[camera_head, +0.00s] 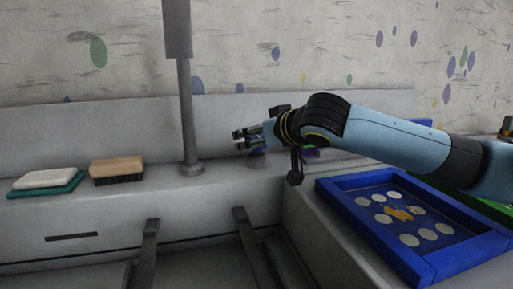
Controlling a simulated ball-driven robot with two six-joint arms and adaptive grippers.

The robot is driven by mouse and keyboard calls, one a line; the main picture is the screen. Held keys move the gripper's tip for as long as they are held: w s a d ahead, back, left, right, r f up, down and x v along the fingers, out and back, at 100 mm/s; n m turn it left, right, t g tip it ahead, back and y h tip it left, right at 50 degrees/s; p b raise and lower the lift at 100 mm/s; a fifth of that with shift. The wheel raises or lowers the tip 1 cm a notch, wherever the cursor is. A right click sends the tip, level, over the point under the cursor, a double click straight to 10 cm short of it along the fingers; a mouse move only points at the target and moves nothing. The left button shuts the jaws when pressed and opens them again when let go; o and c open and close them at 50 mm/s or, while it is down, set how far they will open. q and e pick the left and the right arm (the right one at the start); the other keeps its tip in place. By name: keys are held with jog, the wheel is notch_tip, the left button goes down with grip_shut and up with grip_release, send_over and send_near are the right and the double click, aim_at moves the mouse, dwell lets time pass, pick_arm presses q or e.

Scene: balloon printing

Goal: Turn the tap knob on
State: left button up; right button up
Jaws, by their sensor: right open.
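My right gripper (240,140) reaches in from the right along the back of the grey sink unit. Its fingers are apart, point left and hold nothing. A grey upright tap post (187,110) with a round foot stands to the left of the fingertips, with a clear gap. A small grey round piece (257,160), possibly the tap knob, shows just below the gripper and is partly hidden by it. I cannot tell whether they touch. My left gripper is not in view.
A tan brush (117,167) and a white block on a green pad (45,182) lie on the left ledge. A blue tray (425,262) with pale discs is at the right. A dark upright fitting (295,175) stands below my right forearm. The wall is behind.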

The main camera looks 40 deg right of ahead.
jog(key=shift+w+f, duration=0.15)
jog(key=shift+w, duration=0.1)
